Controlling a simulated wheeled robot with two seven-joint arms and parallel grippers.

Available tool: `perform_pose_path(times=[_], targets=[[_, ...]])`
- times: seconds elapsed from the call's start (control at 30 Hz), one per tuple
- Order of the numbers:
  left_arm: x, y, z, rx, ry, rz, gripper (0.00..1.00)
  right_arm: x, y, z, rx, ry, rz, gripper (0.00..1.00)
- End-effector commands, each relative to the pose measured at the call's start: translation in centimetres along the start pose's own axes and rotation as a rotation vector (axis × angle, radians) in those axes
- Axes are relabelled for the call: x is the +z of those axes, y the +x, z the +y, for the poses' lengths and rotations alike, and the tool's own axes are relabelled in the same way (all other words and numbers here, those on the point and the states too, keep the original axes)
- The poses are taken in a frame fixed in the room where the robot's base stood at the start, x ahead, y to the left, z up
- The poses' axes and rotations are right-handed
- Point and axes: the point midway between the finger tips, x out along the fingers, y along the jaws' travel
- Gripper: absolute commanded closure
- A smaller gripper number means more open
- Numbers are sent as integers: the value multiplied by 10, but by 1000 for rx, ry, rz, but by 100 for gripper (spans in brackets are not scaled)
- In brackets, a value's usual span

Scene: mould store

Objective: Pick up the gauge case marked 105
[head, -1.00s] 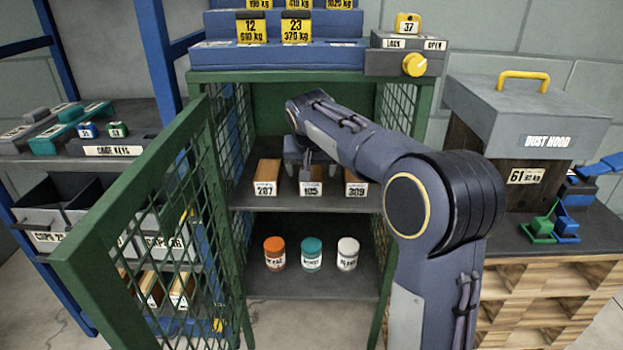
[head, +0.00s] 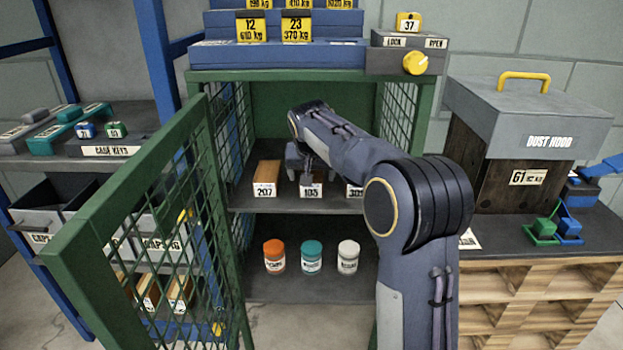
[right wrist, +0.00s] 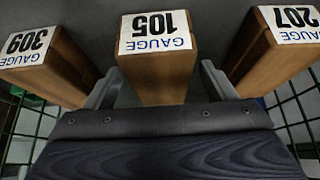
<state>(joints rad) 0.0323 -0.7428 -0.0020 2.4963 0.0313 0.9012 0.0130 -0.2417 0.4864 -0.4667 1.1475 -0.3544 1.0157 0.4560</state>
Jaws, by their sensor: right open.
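The gauge case marked 105 (head: 311,190) is a wooden block with a white label, standing in the middle of three on the upper shelf inside the green cage cabinet. In the right wrist view the case (right wrist: 158,75) shows upside down. My right gripper (right wrist: 160,72) is open, with one finger on each side of the case and its body close behind. I cannot tell whether the fingers touch it. In the head view my right gripper (head: 304,158) is over the case and hides its upper part. My left gripper is not in view.
Gauge cases 207 (head: 266,178) and 309 (head: 355,190) flank it with narrow gaps; my forearm partly covers 309. The mesh door (head: 150,230) stands open at left. Orange (head: 274,256), teal (head: 311,255) and white (head: 348,256) jars stand on the lower shelf.

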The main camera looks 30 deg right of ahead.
Motion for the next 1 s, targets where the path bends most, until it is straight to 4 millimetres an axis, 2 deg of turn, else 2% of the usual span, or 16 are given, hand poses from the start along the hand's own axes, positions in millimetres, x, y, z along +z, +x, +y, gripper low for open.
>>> perform_pose_path(times=[0.37,0.8,0.83,1.0], targets=[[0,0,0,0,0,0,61,1,1,0,0,0,0,23],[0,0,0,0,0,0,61,1,1,0,0,0,1,81],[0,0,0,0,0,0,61,1,1,0,0,0,1,84],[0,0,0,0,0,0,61,0,0,0,-1,1,3,84]])
